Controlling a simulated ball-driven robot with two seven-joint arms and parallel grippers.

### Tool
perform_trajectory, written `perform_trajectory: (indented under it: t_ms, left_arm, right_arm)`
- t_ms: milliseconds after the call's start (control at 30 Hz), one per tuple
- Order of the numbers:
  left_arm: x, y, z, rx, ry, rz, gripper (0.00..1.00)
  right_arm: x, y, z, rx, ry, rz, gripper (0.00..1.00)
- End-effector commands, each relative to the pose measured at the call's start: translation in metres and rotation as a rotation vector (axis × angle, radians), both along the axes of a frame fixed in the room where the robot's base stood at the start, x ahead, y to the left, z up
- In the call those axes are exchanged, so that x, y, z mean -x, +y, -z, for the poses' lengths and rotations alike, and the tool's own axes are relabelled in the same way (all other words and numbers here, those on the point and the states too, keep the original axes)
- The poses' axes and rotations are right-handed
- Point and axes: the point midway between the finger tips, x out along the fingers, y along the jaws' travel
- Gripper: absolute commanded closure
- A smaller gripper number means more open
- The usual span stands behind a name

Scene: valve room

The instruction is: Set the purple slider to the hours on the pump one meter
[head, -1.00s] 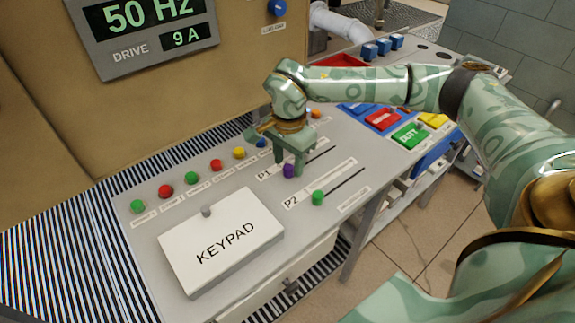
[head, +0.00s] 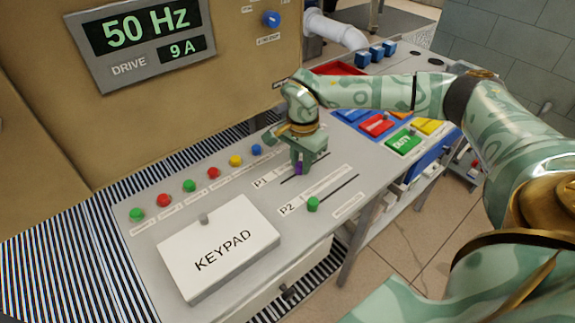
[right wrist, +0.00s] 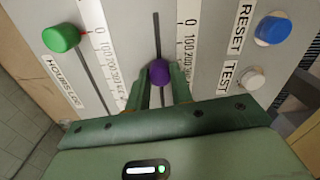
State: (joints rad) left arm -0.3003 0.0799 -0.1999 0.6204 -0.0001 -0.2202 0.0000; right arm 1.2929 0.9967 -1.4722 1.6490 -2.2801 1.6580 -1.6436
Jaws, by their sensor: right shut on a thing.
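The purple slider (head: 299,169) stands in the P1 slot on the grey panel. My right gripper (head: 300,165) reaches down over it and is shut on it. In the right wrist view the purple knob (right wrist: 160,72) sits between the two fingers, in a dark slot beside a printed scale starting at 0. The knob is level with the low hundreds, but I cannot read its exact setting. My left gripper is not in view. No pump one hours meter shows in these frames.
The green P2 slider (head: 313,204) stands in the parallel slot nearby. Coloured buttons line the back of the panel, and a white keypad box (head: 220,246) stands at the left. A display (head: 143,40) reads 50 Hz and 9 A. Larger buttons lie at the right, below my right arm.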

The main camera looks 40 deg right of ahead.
Motion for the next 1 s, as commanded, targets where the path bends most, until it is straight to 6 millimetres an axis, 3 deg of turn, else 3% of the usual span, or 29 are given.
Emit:
perform_trajectory:
  t_ms: [100,200,500,533,600,867,1000]
  left_arm:
    - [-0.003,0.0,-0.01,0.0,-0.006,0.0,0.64]
    - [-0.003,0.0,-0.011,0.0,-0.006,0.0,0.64]
    - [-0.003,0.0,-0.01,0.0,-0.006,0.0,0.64]
    - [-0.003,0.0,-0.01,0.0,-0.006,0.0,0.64]
    - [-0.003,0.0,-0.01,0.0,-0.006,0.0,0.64]
    - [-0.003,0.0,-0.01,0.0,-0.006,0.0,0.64]
    - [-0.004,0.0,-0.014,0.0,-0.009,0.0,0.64]
  right_arm:
    - [-0.002,-0.023,-0.003,0.0,-0.002,0.005,1.0]
    - [-0.002,-0.031,-0.002,0.0,-0.001,0.003,1.0]
    - [-0.003,-0.033,0.0,0.0,-0.002,0.001,1.0]
    - [-0.003,-0.033,0.0,0.0,-0.002,0.0,0.69]
    - [-0.003,-0.033,0.0,0.0,-0.002,0.0,0.55]
    - [-0.003,-0.033,-0.001,0.0,-0.002,0.0,0.55]
    - [-0.003,-0.033,-0.014,0.0,-0.005,0.0,0.55]
